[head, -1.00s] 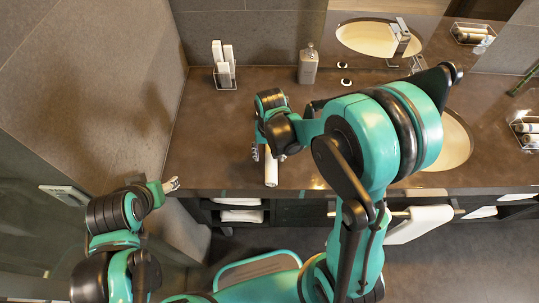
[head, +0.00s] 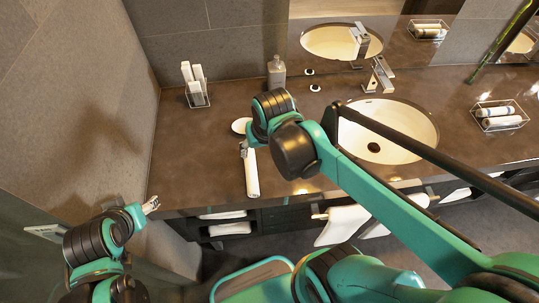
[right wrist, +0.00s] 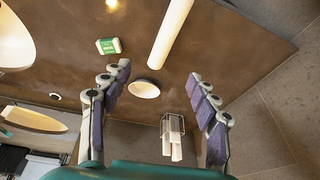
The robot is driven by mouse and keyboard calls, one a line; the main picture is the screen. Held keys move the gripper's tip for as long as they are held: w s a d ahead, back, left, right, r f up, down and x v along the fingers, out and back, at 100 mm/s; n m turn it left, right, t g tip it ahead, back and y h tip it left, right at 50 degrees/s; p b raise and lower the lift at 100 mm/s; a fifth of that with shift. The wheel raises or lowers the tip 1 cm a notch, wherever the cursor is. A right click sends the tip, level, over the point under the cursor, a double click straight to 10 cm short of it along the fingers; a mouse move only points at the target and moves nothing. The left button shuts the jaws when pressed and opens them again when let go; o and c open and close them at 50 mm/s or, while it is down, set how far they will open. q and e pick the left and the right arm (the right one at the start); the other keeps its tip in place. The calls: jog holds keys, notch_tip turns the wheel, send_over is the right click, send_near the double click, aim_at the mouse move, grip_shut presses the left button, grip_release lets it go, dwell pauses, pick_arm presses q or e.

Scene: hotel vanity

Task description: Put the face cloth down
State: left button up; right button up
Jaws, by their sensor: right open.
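The face cloth (head: 251,173) is a white roll lying on the brown vanity top near its front edge. It also shows in the right wrist view (right wrist: 170,30), ahead of the fingertips and apart from them. My right gripper (right wrist: 158,74) is open and empty, its two padded fingers spread over the counter. In the head view the right gripper (head: 244,149) is mostly hidden by its wrist, close to the roll's far end. My left gripper (head: 151,204) is at the counter's left front corner, small in view; its jaw state is unclear.
A small white dish (right wrist: 144,89) and a green-and-white packet (right wrist: 108,46) lie near the cloth. A wire holder (head: 197,97) and grey bottle (head: 276,73) stand at the back. The basin (head: 410,120) and a basket of rolls (head: 500,123) are right.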

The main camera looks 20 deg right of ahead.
jog(key=s+t, duration=0.1)
jog(key=s+d+r+n+t, duration=0.1)
jog(key=s, duration=0.1)
jog(key=s+t, duration=0.1)
jog(key=shift+s+d+r+n+t, duration=0.25)
jog(key=shift+s+d+n+t, duration=0.05)
jog(key=shift+s+d, duration=0.1)
